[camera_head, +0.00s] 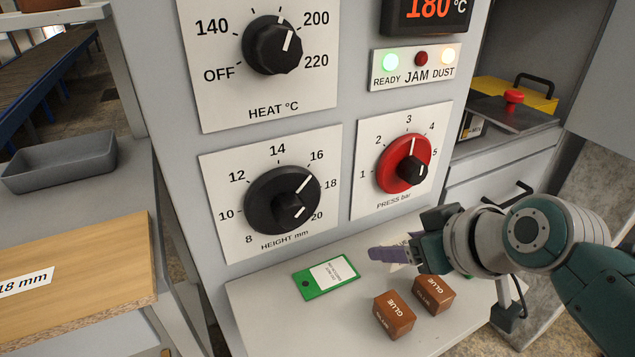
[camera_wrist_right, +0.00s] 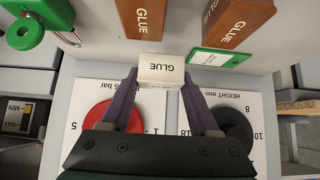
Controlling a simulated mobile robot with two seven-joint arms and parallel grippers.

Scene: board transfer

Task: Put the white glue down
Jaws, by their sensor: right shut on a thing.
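My right gripper (camera_head: 383,255) reaches in from the right over the light shelf (camera_head: 270,312) at the foot of the machine panel. It is shut on the white glue block (camera_wrist_right: 160,69), which sits between the purple fingertips in the right wrist view. In the head view the fingers mostly hide the white glue, with a pale part showing (camera_head: 399,267). Whether it touches the shelf I cannot tell. Two brown glue blocks (camera_head: 395,315) (camera_head: 433,295) stand on the shelf nearer the front. My left gripper is not in view.
A green card with a white label (camera_head: 326,277) lies on the shelf left of the gripper. The panel has a black height dial (camera_head: 275,203) and a red press dial (camera_head: 402,165). A wooden board (camera_head: 90,265) and a grey tray (camera_head: 60,162) are at the left.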

